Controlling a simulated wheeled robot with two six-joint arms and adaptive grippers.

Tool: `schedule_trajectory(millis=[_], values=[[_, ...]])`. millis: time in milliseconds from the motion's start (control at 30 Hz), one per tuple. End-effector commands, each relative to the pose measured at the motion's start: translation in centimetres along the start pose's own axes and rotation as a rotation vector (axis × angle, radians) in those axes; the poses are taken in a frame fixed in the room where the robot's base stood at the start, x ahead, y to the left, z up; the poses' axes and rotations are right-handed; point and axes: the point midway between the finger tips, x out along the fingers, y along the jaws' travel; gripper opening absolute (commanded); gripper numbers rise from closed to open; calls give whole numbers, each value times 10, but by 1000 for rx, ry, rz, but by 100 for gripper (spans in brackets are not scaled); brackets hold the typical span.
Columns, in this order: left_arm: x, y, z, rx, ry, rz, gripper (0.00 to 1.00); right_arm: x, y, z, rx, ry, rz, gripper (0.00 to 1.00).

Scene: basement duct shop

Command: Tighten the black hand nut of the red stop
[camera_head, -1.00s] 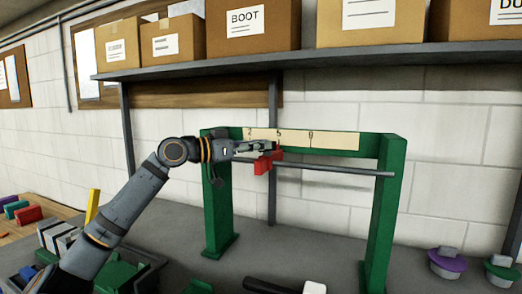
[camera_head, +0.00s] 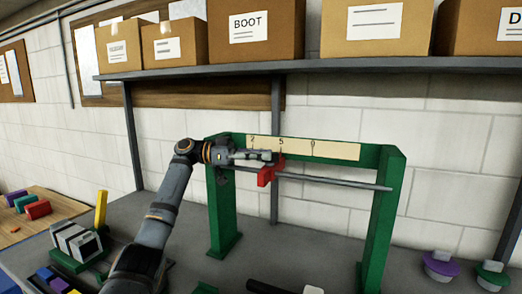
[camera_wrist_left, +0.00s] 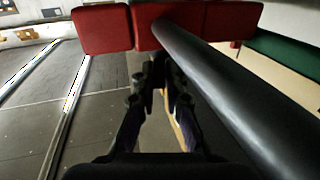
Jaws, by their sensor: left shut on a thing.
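The red stop (camera_head: 266,176) sits on a grey rod (camera_head: 335,184) that runs across a green frame (camera_head: 222,215), a little left of the 5 on the pale scale (camera_head: 335,150). In the left wrist view the red stop (camera_wrist_left: 100,29) spans the top, with the dark rod (camera_wrist_left: 235,90) passing to the lower right. My left gripper (camera_head: 266,156) is at the stop, and its fingers (camera_wrist_left: 160,77) are close together just below the red blocks. The black hand nut is not clearly visible; the dark fingertips hide what they grip. My right gripper is not in view.
A shelf (camera_head: 300,68) with cardboard boxes (camera_head: 255,30) runs above the frame. Grey blocks in a green holder (camera_head: 65,262) stand at the left. A purple-rimmed piece (camera_head: 440,268) and a green one (camera_head: 492,276) stand at the right. The bench inside the frame is mostly clear.

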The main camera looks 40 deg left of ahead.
Motion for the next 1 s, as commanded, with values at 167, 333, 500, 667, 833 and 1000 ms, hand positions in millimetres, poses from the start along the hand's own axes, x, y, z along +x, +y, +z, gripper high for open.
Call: schedule_trajectory(millis=[167,333,500,667,833,1000], values=[[0,0,2,-1,-4,10,0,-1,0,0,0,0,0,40],[0,0,3,-2,-5,10,0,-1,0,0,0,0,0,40],[0,0,3,-3,-6,10,19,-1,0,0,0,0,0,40],[0,0,2,-2,-4,9,34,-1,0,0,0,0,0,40],[0,0,2,-1,-3,8,34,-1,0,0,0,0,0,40],[0,0,-10,1,-1,8,34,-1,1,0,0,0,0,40]])
